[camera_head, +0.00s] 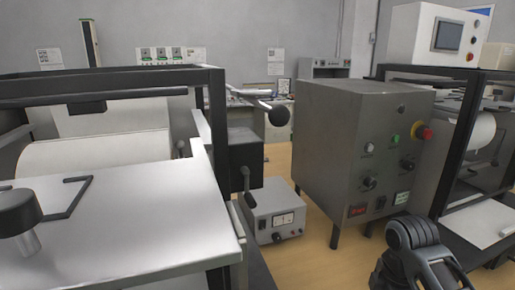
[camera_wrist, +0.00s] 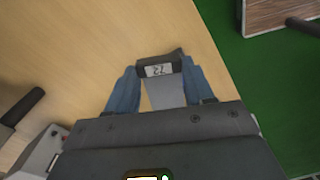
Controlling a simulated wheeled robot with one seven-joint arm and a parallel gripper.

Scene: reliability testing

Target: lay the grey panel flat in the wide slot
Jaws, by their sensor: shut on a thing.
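In the wrist view, my gripper (camera_wrist: 163,73) has two blue fingers on either side of a small grey piece (camera_wrist: 164,95) with a dark-framed digital display (camera_wrist: 159,69) at its far end. It is shut on this piece. I cannot tell whether the piece is the grey panel. The floor shows beyond it. In the head view, part of my arm shows at the bottom right, but the gripper and held piece are out of sight. I cannot pick out the wide slot in either view.
A grey control cabinet (camera_head: 350,150) on legs stands in the middle of the head view. A small meter box (camera_head: 276,222) sits low beside it. A machine with a metal top (camera_head: 130,215) fills the left, and a black-framed machine (camera_head: 440,170) stands right. Tan floor (camera_head: 315,225) lies between.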

